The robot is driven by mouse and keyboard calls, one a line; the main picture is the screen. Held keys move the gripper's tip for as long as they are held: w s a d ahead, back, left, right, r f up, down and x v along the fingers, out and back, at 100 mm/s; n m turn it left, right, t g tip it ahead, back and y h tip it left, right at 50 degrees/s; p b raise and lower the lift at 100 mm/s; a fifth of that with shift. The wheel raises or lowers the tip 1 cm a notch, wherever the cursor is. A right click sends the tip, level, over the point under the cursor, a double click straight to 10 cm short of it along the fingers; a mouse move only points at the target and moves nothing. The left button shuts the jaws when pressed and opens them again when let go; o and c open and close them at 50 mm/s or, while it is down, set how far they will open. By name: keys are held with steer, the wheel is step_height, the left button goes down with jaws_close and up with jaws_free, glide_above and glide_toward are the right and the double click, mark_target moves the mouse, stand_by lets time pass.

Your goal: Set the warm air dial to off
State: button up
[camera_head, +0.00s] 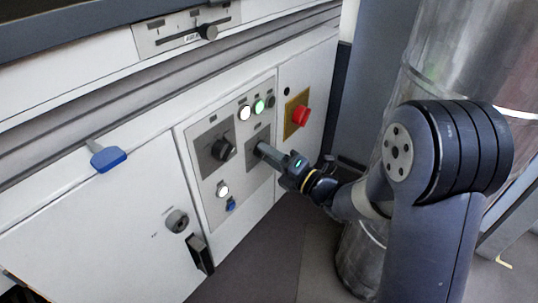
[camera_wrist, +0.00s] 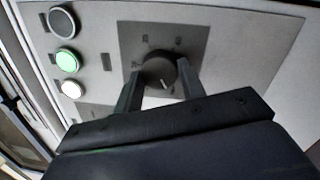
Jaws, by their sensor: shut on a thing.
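A round black dial (camera_wrist: 160,70) with a white pointer line sits on a dark grey plate (camera_wrist: 240,45) in the wrist view. Its line points down in that picture, towards my gripper. Small marks around the dial are too blurred to read, so I cannot tell its setting or confirm that it is the warm air dial. My gripper (camera_wrist: 161,85) has one finger on each side of the dial and is shut on it. In the head view my gripper (camera_head: 263,151) reaches the right-hand plate on the control panel and hides the dial there.
Another black dial (camera_head: 222,149) is left of my gripper. Several round buttons, one a green button (camera_head: 259,107), sit above. A red knob (camera_head: 301,115) on a yellow plate is to the right. A blue handle (camera_head: 108,158) juts out at left. A metal cylinder (camera_head: 440,60) stands at right.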

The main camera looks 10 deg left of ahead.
steer(key=shift+r, duration=0.3)
steer(key=o, duration=0.7)
steer(key=shift+c, duration=0.2)
steer(key=o, duration=0.3)
steer(key=shift+f, duration=0.15)
steer(key=r+p+v, duration=0.1)
steer(key=v, duration=0.9)
steer(key=shift+s+d+f+p, duration=0.3)
steer(key=shift+f+p, duration=0.1)
steer(key=shift+f, duration=0.1)
steer(key=shift+a, duration=0.1)
steer(key=f+b+x, duration=0.1)
steer(key=b+x, duration=0.1)
steer(key=x, duration=0.8)
steer(key=shift+w+a+r, duration=0.2)
steer(key=shift+w+r, duration=0.05)
steer(key=shift+r, duration=0.2)
